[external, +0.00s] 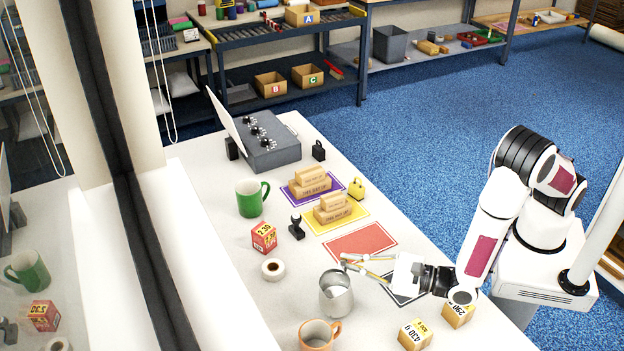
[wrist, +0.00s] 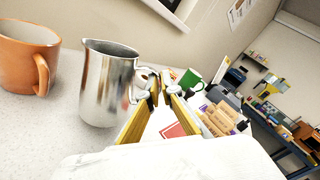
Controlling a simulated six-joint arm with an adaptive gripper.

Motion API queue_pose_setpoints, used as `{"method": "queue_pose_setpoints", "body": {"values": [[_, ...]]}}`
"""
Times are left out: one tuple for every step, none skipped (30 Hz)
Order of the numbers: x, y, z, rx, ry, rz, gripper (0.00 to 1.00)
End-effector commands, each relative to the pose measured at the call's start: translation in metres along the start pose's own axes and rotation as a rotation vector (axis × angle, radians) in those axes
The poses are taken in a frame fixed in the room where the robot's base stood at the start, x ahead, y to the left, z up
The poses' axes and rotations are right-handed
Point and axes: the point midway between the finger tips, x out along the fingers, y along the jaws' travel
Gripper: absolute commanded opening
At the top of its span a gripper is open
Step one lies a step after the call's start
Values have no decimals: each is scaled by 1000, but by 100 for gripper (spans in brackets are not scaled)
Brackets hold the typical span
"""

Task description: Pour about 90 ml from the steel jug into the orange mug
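The steel jug (external: 335,298) stands upright on the white table. In the wrist view the jug (wrist: 103,85) is left of my fingers, its handle beside the left fingertip. The orange mug (external: 316,338) stands in front of it, cut by the lower picture edge; it also shows at the left of the wrist view (wrist: 22,62). My gripper (external: 346,262) is low over the table at the jug's right rear, its two yellow fingers apart. In the wrist view (wrist: 160,86) there is a gap between them. I cannot tell whether the handle lies between the tips.
Cartons sit on purple and yellow mats beyond an empty red mat (external: 360,243). Two cartons (external: 415,335) stand at the front right. The window wall borders the left.

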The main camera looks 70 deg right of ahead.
Motion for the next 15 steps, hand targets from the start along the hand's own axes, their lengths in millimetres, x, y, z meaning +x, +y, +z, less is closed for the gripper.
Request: {"method": "queue_pose_setpoints", "body": {"values": [[0, 0, -2, 15, -1, -1, 0], [0, -1, -4, 24, -1, -1, 0], [0, -1, -5, 37, -2, -2, 0], [0, -2, -6, 47, -2, -2, 0], [0, -2, -7, 59, -3, -3, 0], [0, -3, -8, 73, -3, -3, 0], [0, -4, -8, 85, -4, -4, 0], [0, -4, -9, 94, -4, -4, 0], [0, -5, -10, 109, -4, -4, 0], [0, -5, -11, 119, -4, -5, 0], [0, -6, -12, 129, -4, -5, 0], [0, -6, -13, 141, -4, -5, 0], [0, -7, -14, 150, -4, -5, 0], [0, -7, -14, 159, -4, -6, 0], [0, -8, -15, 169, -4, -6, 0]]}}
